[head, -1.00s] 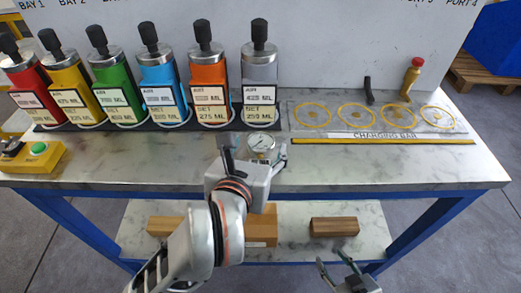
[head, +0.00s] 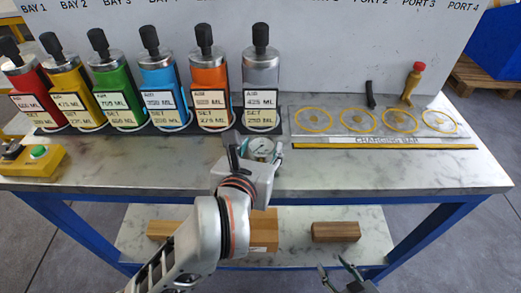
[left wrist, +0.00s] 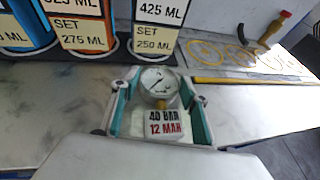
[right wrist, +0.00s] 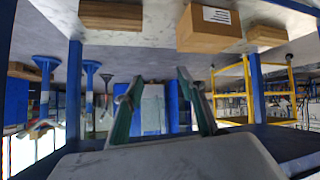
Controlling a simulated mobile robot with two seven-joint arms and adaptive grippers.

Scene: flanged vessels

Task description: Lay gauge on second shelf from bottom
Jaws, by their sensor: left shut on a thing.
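The gauge (head: 260,149) has a round white dial and a metal rim, and stands at the bench's front edge below the grey canister. In the left wrist view the gauge (left wrist: 158,83) carries a label reading "40 BAR". My left gripper (head: 252,152) is around it with a finger on each side, shut on it; the fingers also show in the left wrist view (left wrist: 158,100). My right gripper (head: 345,276) is open and empty, low in front of the bench; its fingers are apart in the right wrist view (right wrist: 158,80). A lower shelf (head: 290,218) shows under the bench top.
A brown wooden block (head: 336,232) and a cardboard box (head: 264,232) rest on the lower shelf, with bare room between them. Several coloured canisters (head: 160,83) line the bench's back left. A charging bar plate (head: 378,121) lies at right. A blue leg (head: 425,232) stands at the right.

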